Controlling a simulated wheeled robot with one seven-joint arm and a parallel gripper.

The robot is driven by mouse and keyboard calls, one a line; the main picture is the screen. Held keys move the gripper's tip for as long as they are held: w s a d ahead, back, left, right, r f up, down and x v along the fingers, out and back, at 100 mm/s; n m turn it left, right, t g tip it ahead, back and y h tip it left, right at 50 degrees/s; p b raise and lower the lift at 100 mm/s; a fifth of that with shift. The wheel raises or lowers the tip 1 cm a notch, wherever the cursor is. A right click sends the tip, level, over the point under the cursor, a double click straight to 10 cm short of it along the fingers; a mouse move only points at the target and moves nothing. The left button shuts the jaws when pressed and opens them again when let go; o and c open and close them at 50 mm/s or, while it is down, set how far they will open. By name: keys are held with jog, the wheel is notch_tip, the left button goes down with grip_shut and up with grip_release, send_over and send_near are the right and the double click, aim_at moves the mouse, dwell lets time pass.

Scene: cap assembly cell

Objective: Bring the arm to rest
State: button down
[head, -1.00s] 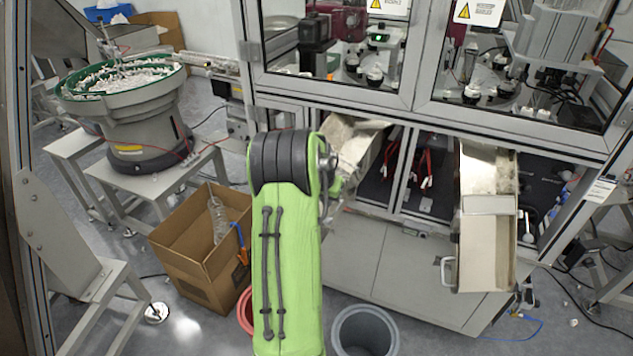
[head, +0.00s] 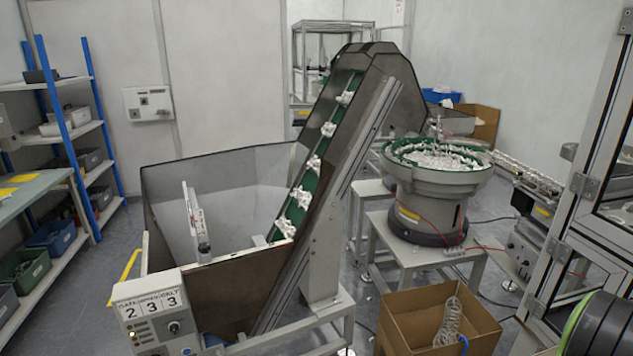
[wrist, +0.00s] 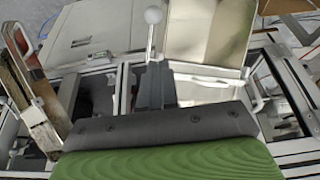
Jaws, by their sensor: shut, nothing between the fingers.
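My gripper (wrist: 155,85) shows in the wrist view as a narrow dark grey pair of fingers beyond the grey and green body at the bottom. The fingers are together, with nothing visible between them. A thin rod with a white ball knob (wrist: 153,16) stands above the fingertips in the picture; I cannot tell whether they touch. In the head view only a black and green piece of my arm (head: 600,325) shows at the lower right corner. My gripper is not in that view.
The head view shows an inclined conveyor (head: 330,140) over a large hopper (head: 225,175), a bowl feeder (head: 435,170) and an open cardboard box (head: 410,310). A blue shelf rack (head: 85,100) stands left. In the wrist view, a pale metal chute (wrist: 205,40) lies close by.

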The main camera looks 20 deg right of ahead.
jog(key=w+a+r+n+t, duration=0.2)
jog(key=w+a+r+n, duration=0.2)
jog(key=w+a+r, duration=0.7)
jog(key=w+a+r+n+t+y, duration=0.1)
jog(key=w+a+r+n, duration=0.15)
jog(key=a, duration=0.55)
jog(key=w+a+r+n+t, duration=0.1)
jog(key=w+a+n, duration=0.15)
jog(key=a, duration=0.55)
jog(key=s+a+r+n+t+y, duration=0.15)
jog(key=a+n, duration=0.25)
jog(key=a, duration=0.9)
jog(key=s+a+f+n+y, duration=0.1)
jog(key=s+a+n+y, duration=0.1)
jog(key=s+a+n, duration=0.4)
jog(key=s+a, duration=0.2)
jog(key=a, duration=0.2)
jog(key=shift+s+a, duration=0.35)
